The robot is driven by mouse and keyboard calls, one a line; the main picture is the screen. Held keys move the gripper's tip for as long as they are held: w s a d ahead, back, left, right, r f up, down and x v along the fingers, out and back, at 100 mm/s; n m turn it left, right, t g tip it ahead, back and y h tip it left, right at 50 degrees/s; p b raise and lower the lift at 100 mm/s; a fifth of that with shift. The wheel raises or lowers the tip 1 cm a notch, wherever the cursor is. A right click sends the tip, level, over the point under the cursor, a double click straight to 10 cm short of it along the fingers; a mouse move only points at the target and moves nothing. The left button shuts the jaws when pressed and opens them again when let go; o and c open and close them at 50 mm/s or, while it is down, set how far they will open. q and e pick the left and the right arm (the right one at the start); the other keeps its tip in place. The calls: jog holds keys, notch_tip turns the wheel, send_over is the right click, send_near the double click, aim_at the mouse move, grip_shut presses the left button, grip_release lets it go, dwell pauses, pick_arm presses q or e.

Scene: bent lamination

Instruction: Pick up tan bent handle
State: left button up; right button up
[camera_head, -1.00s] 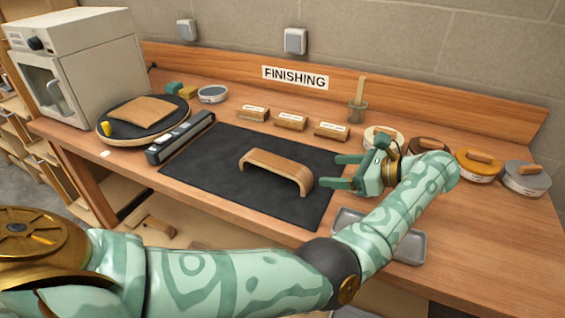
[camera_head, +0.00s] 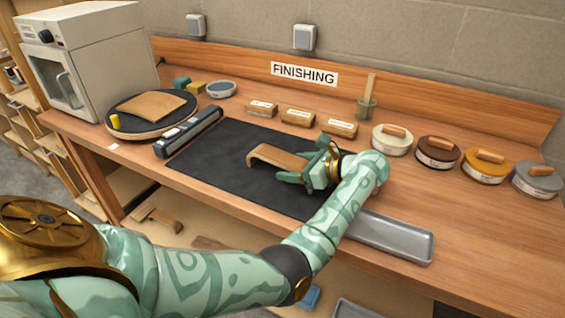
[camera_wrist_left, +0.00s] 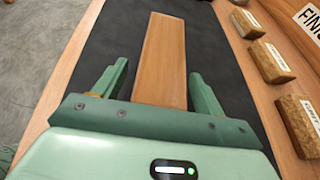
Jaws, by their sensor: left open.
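The tan bent handle (camera_head: 272,155) rests on the black mat (camera_head: 222,182). It is a curved wooden strip, and its right end is hidden behind my left gripper in the head view. My left gripper (camera_head: 290,179) is open at the handle's right end. In the left wrist view the handle (camera_wrist_left: 162,62) runs lengthwise between the two spread fingers (camera_wrist_left: 155,82), with a gap on each side. Its near end is hidden by the gripper body. My right gripper is not in view.
Wooden blocks (camera_head: 298,118) stand behind the mat, and lidded tins (camera_head: 437,152) stand to the right. A grey tray (camera_head: 395,238) lies at the front right. A long dark tool (camera_head: 188,132) and a round board (camera_head: 122,128) are left of the mat.

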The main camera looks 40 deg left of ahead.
pick_arm(q)
jog(key=c, duration=0.9)
jog(key=shift+r, duration=0.15)
